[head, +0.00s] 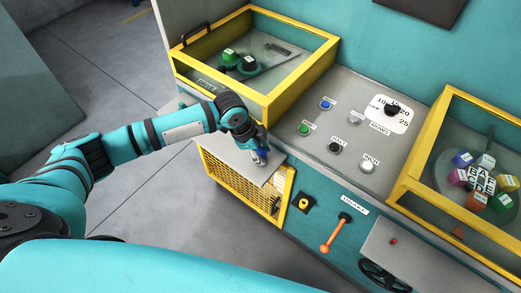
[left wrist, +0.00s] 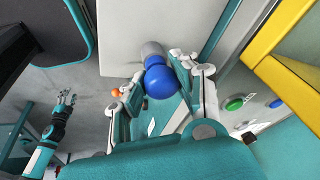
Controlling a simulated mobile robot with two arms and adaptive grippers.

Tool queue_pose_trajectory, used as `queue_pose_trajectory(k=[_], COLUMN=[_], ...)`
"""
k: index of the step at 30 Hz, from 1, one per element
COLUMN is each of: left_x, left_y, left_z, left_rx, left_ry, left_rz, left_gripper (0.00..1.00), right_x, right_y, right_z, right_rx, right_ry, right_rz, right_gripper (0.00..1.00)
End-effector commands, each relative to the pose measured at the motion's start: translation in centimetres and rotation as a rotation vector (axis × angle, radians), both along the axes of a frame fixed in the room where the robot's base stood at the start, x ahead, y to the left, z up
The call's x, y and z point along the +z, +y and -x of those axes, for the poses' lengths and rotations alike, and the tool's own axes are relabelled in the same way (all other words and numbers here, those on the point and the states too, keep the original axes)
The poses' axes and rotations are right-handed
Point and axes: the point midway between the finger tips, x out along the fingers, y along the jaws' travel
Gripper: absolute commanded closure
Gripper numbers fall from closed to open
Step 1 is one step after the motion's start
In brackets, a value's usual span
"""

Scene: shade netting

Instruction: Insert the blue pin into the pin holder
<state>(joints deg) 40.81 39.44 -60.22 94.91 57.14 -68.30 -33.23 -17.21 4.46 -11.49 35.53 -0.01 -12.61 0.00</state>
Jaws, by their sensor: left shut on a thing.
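My left gripper (head: 261,157) is over the grey shelf (head: 234,152) on the front of the teal console. In the left wrist view my left gripper (left wrist: 160,90) is shut around a blue rounded part, the blue pin (left wrist: 160,82). A grey cylindrical part shows just beyond the blue, against the pale shelf surface; I cannot tell whether it is the pin's shaft or a holder. I cannot make out the pin holder for sure. My right gripper (left wrist: 66,98) shows small at the left of the left wrist view, its fingers apart and empty.
A yellow-framed glass case (head: 262,58) stands behind the shelf, another (head: 478,165) at the right. Buttons and a dial (head: 391,108) sit on the panel between. An orange lever (head: 334,234) sticks out of the front. Floor left of the console is clear.

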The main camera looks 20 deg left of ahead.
Motion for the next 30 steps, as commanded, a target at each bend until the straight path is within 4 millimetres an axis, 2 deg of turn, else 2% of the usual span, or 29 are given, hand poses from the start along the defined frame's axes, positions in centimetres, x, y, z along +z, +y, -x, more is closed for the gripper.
queue_pose_trajectory(k=[7,8,14,23,26,30], left_x=[-0.1,-0.1,-0.1,0.0,0.8,3.1], left_y=[0.0,0.0,0.0,0.1,0.3,1.0], left_z=[0.0,0.0,0.0,0.0,0.1,0.5], left_rx=[0.0,0.0,0.0,0.0,0.001,-0.001], left_ry=[0.0,0.0,0.0,-0.001,-0.003,-0.004], left_rz=[-0.001,-0.001,-0.001,-0.001,0.0,-0.001], left_gripper=[1.0,0.71,0.44,0.44,0.44,0.44], right_x=[0.0,0.0,0.0,0.0,0.0,0.0], right_y=[0.0,0.0,0.0,-0.6,-0.5,-0.3], right_z=[0.0,0.0,0.0,-0.1,-0.1,-0.1], right_rx=[0.0,0.0,0.0,0.001,0.001,0.001], right_ry=[0.0,0.0,0.0,-0.001,-0.001,-0.001], right_rz=[0.0,0.0,0.001,0.007,0.006,0.004], right_gripper=[0.6,0.6,0.6,0.6,0.6,0.6])
